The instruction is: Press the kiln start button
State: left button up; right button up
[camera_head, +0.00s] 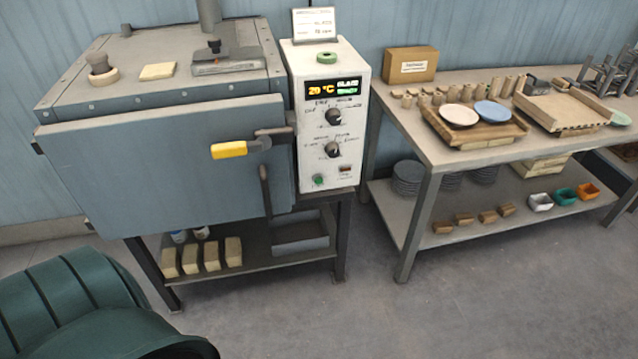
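The kiln (165,155) is a grey box on a dark metal stand at the left. Its front door is shut, with a yellow-gripped handle (230,149) at the door's right side. A white control box (310,120) stands against the kiln's right side. Its display (332,88) is lit and seems to read 20 °C. Below are two black knobs, the upper knob (333,117) and the lower knob (332,150). A small round green button (318,181) is at the lower left of the panel, beside a small dark reddish switch (345,169). Neither gripper is in view.
A dark green ribbed object (80,305) fills the lower left corner. A work table (430,150) with plates, boards and small pots stands at the right. The kiln stand's lower shelf (255,250) holds bricks and a grey bin. The floor before the control box is clear.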

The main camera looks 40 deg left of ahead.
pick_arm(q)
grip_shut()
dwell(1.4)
